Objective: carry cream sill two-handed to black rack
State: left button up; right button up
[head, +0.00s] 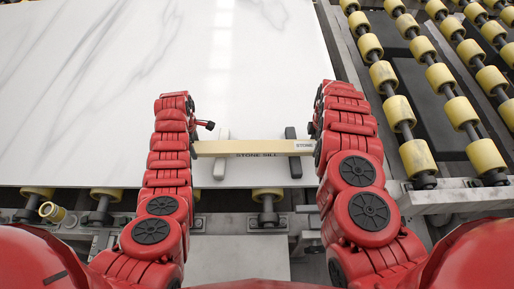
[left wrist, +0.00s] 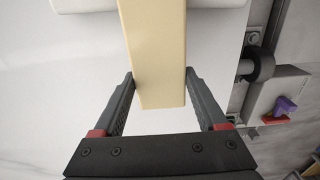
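The cream sill (head: 255,147) is a long narrow bar with a label at its right end. In the head view my left gripper (head: 197,140) is at the sill's left end. My right gripper (head: 316,135) is at its right end, its fingers mostly hidden by the arm. I cannot pick out a black rack with certainty.
A large white veined slab (head: 100,90) lies under the blocks, with lettering printed near the sill. Rows of yellow rollers (head: 417,157) run along the right, with black panels (head: 440,105) between them. The slab beyond the sill is clear.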

pick_arm(q)
grip_shut()
pick_arm(e)
grip_shut()
pick_arm(q)
jog(key=shift+r, duration=0.1)
pick_arm(e)
jog(key=shift+r, duration=0.15)
